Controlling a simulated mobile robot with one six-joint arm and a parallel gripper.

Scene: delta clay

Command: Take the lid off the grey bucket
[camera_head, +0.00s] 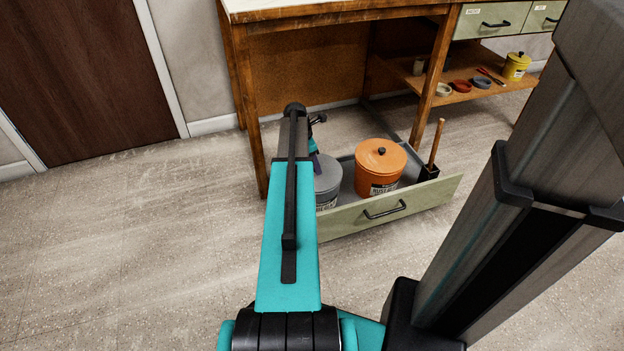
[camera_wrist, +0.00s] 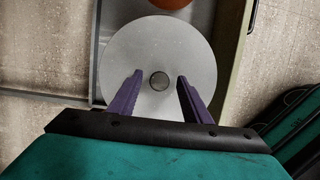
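The grey bucket (camera_head: 327,184) stands in the open drawer at the left end, partly hidden behind my arm in the head view. In the wrist view its round grey lid (camera_wrist: 190,55) is seen from above, with a small dark grey knob (camera_wrist: 159,81) at the centre. The lid is on the bucket. My gripper (camera_wrist: 159,76) is open, with one purple finger on each side of the knob and a gap to it on both sides. I cannot tell whether the fingertips are level with the knob or above it. My arm mostly hides the gripper in the head view.
An orange lidded bucket (camera_head: 381,170) stands right of the grey one in the drawer (camera_head: 428,197). A stick in a dark holder (camera_head: 430,172) is at the drawer's right end. The wooden workbench (camera_head: 247,100) rises behind. The floor at left (camera_head: 120,240) is clear.

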